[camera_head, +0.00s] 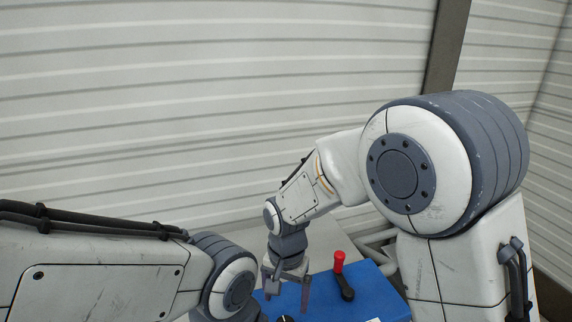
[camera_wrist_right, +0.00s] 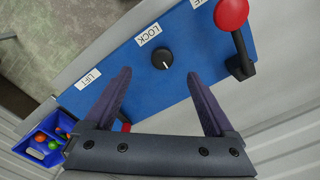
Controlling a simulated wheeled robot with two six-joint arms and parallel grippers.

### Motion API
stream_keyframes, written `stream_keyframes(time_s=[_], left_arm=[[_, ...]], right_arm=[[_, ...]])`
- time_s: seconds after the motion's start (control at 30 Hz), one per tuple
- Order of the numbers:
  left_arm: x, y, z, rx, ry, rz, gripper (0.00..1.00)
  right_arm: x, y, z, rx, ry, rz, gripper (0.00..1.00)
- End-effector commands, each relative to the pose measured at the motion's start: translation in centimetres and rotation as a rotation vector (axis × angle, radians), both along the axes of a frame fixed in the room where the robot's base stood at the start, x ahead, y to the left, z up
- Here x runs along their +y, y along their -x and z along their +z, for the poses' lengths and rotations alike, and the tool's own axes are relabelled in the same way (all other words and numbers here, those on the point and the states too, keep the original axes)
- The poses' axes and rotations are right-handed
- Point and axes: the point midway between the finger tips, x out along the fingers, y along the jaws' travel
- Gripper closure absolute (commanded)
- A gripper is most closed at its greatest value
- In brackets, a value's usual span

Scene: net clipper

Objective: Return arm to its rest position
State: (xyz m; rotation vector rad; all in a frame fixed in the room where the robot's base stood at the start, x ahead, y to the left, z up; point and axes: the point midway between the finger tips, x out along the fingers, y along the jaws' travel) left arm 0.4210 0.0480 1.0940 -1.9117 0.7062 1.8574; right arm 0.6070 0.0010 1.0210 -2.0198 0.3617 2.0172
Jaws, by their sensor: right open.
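My right gripper (camera_head: 288,290) points down over a blue panel (camera_head: 366,283) at the bottom of the head view. In the right wrist view my right gripper (camera_wrist_right: 161,100) has its two fingers wide apart with nothing between them. Beyond the fingertips, the blue panel (camera_wrist_right: 180,43) carries a black knob (camera_wrist_right: 163,57) by a LOCK label and a red-topped lever (camera_wrist_right: 232,18) to the right. The lever also stands upright in the head view (camera_head: 340,264). My left arm comes in from the left, but its gripper is not in view.
In the right wrist view, a blue bin (camera_wrist_right: 45,137) with several small coloured items is at the lower left. A LIFT label (camera_wrist_right: 88,79) is on the panel's left part. A corrugated pale wall (camera_head: 200,100) stands behind. Grey-green floor (camera_wrist_right: 60,35) shows past the panel.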

Motion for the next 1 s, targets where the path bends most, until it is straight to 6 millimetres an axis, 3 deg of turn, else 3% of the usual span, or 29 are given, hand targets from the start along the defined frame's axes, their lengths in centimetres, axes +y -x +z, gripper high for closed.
stream_keyframes(time_s=[0.2,0.4,0.5,0.63,1.0], left_arm=[[0.0,0.0,0.0,0.000,0.000,0.000,1.00],[0.0,0.0,0.0,0.000,0.000,0.000,1.00],[0.0,0.0,0.0,0.000,0.000,0.000,1.00],[0.0,0.0,0.0,0.000,0.000,0.000,1.00],[0.0,0.0,0.0,0.000,0.000,0.000,1.00]], right_arm=[[-1.2,8.6,5.4,-0.021,-0.034,0.440,0.11],[-3.5,15.5,7.2,-0.038,-0.061,0.814,0.11],[-4.3,17.6,7.3,-0.043,-0.068,0.928,0.11],[-4.8,18.7,7.3,-0.046,-0.072,0.996,0.11],[-4.8,18.7,7.3,-0.046,-0.072,0.996,0.11]])
